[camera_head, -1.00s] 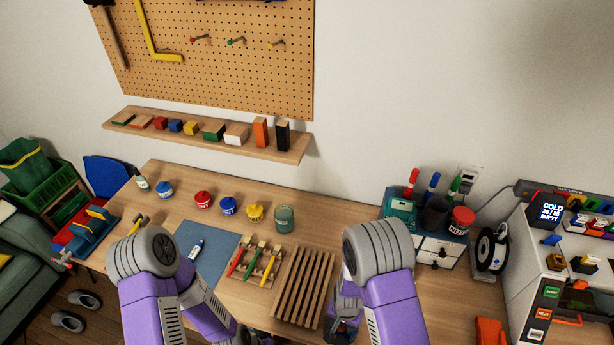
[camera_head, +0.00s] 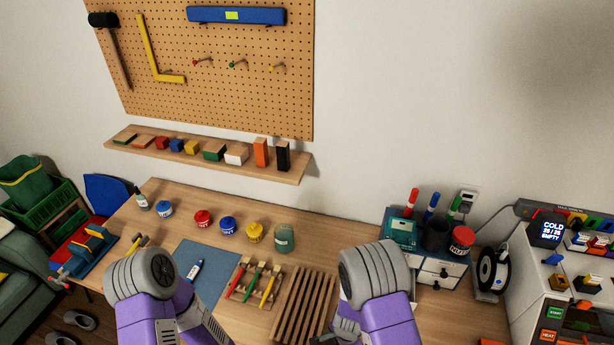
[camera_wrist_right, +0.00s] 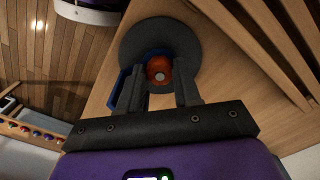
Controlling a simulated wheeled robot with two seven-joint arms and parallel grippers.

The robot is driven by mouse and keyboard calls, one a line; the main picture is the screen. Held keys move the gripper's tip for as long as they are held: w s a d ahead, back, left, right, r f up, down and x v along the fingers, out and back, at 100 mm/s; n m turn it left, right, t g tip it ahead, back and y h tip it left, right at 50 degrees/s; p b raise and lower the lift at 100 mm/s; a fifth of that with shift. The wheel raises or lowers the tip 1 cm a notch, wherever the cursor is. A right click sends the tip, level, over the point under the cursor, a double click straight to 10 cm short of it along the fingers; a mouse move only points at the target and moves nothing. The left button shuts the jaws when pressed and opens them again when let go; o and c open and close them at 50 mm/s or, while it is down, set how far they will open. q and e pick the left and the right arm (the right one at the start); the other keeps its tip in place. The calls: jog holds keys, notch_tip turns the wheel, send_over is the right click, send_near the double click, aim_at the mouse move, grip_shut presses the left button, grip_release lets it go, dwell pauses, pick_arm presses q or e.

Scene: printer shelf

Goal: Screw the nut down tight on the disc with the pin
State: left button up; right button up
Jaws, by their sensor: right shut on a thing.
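In the right wrist view a dark grey round disc (camera_wrist_right: 183,36) lies at the table's edge. An orange round piece with a pale centre (camera_wrist_right: 157,72), which looks like the nut, sits over the disc. My right gripper (camera_wrist_right: 160,84) has its two fingers on either side of the orange piece and is shut on it. A blue part (camera_wrist_right: 122,88) shows beside the left finger; what it belongs to is unclear. A pin cannot be made out. In the head view my right arm hides the disc and nut. My left gripper is below the picture's bottom edge.
A slatted wooden rack (camera_head: 304,300) stands left of my right arm. Several jars, including a green one (camera_head: 284,238), stand behind. A drawer box (camera_head: 440,270) stands to the right.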

jog(key=m+p, duration=0.1)
jog(key=m, duration=0.3)
jog(key=shift+r+m, duration=0.1)
jog(key=shift+m, duration=0.2)
jog(key=m, duration=0.3)
jog(key=shift+p, duration=0.3)
jog(key=o, duration=0.5)
